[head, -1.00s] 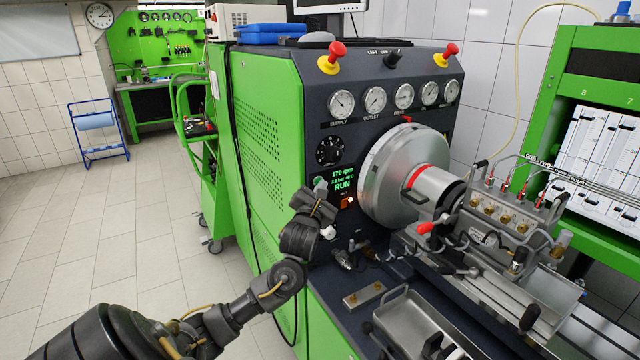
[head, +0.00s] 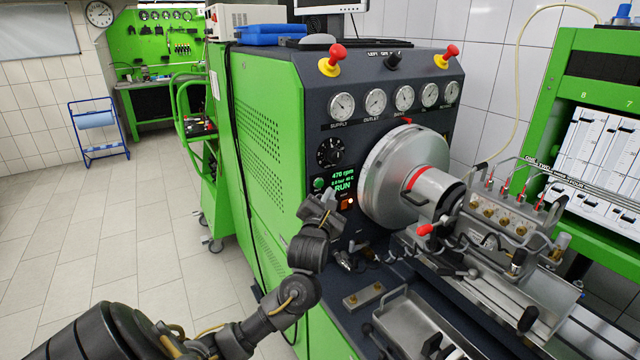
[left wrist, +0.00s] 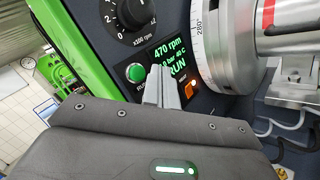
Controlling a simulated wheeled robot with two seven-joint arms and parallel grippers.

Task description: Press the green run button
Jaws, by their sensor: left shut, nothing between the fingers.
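The green run button (head: 319,184) sits on the dark front panel, left of the small display (head: 343,178), which reads 470 rpm and RUN. In the left wrist view the round green button (left wrist: 135,73) shows fully, left of my fingertips. My left gripper (head: 328,196) is shut and empty, just below and to the right of the button in the head view. In the left wrist view its closed fingers (left wrist: 160,75) stand in front of the display and partly cover it. The fingers look apart from the button. My right gripper is not in view.
An orange lit switch (head: 347,204) is right of the fingers. A black dial (head: 330,152) sits above the display. The large metal disc (head: 381,180) and the pump (head: 500,215) stand to the right. A metal tray (head: 412,325) lies below. Open floor is left.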

